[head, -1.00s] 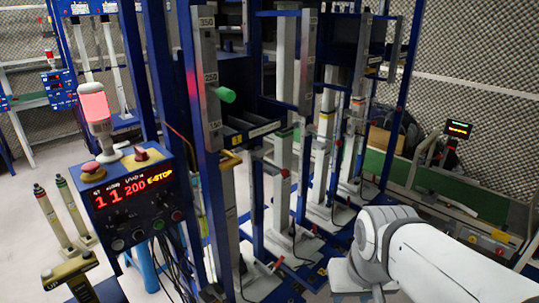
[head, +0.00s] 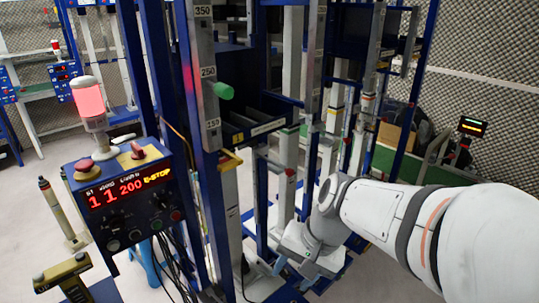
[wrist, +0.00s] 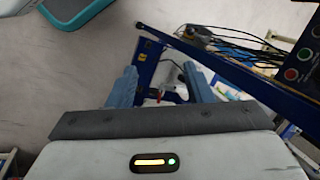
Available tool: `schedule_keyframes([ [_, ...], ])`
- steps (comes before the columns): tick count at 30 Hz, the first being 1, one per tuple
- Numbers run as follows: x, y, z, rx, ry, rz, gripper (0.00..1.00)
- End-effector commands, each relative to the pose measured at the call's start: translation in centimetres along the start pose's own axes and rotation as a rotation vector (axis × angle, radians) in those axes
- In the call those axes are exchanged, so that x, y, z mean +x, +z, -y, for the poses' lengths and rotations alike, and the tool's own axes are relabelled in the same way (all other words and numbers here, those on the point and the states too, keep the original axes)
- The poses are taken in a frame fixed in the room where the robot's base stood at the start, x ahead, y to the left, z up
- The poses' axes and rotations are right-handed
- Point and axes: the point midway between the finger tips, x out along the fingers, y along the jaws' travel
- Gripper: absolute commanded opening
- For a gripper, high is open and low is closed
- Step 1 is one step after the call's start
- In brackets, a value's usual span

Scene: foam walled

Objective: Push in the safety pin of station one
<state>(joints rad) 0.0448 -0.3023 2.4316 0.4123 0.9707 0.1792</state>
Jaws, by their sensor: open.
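A green knob (head: 223,90), which looks like the safety pin, sticks out from the side of a grey scaled post (head: 205,70) in the head view. The knob cannot be made out in the wrist view.
A lit red beacon (head: 89,100) and a red mushroom button (head: 83,166) top the control box. Blue frame posts and cables crowd the space around the post. In the wrist view a blue beam (wrist: 215,65) crosses beyond the fingers. Pale floor (head: 35,240) is open at left.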

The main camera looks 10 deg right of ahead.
Motion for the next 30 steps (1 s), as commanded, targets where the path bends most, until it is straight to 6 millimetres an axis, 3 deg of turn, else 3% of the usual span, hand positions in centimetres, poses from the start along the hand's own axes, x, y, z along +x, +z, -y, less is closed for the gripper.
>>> schedule_keyframes([
  [5,1.7,-4.0,5.2,0.518,-0.297,0.219,0.46],
  [8,1.8,-7.6,7.6,0.799,-0.471,0.339,0.46],
  [12,1.4,-14.6,9.3,1.171,-0.728,0.503,0.46],
  [18,0.5,-24.4,7.7,1.571,-1.074,0.693,0.46],
  [21,0.2,-27.8,6.2,1.686,-1.200,0.752,0.46],
  [26,-0.1,-30.3,4.8,1.770,-1.305,0.798,0.46],
  [30,0.1,-31.3,5.8,1.779,-1.320,0.805,0.46],
])
